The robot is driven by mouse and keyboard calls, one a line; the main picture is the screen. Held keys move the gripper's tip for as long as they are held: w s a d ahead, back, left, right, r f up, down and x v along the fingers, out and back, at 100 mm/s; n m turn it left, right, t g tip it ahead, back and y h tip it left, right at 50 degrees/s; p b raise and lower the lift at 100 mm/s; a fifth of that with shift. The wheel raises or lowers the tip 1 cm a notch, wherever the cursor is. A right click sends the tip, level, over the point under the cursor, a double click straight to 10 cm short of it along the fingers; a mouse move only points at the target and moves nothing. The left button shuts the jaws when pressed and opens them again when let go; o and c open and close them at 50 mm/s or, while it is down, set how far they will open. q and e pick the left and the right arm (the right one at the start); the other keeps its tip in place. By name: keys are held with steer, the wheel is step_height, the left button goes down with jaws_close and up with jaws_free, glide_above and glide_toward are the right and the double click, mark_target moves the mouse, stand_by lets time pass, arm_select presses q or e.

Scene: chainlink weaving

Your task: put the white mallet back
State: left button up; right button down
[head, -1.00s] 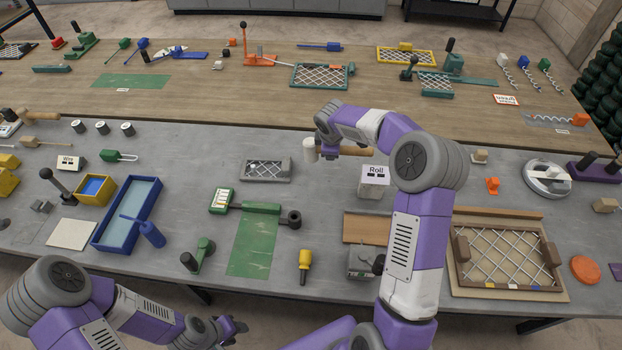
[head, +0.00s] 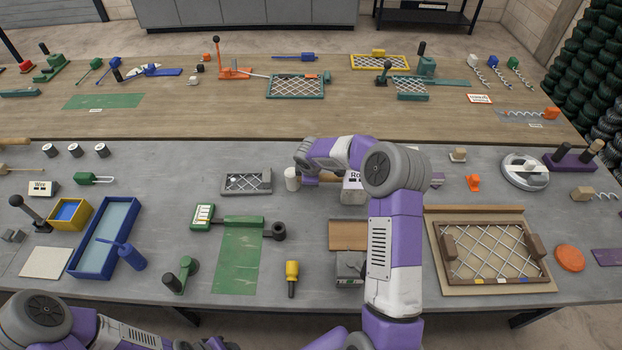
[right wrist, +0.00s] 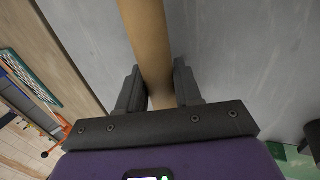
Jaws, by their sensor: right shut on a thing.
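The white mallet has a pale cylindrical head (head: 292,179) and a light wooden handle. It is just right of the small grey mesh frame, low over the grey table. My right gripper (head: 318,178) is shut on the handle, partly hidden by its own arm. In the right wrist view the handle (right wrist: 146,35) passes between the two fingers of that gripper (right wrist: 156,85). I cannot tell whether the mallet touches the table. My left gripper (head: 218,344) is at the bottom edge, partly cut off, far from the mallet.
The small grey mesh frame (head: 246,183) lies close left of the mallet head. The block labelled Roll (head: 354,190) stands close right, partly behind my right arm. A green mat (head: 238,262) and a yellow-handled tool (head: 292,275) lie nearer the front.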

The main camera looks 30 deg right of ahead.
steer(key=c, duration=0.8)
jaws_free()
steer(key=shift+f, duration=0.1)
steer(key=shift+f, duration=0.1)
steer(key=v, duration=0.7)
steer(key=shift+a+p, duration=0.3)
steer(key=shift+a, duration=0.1)
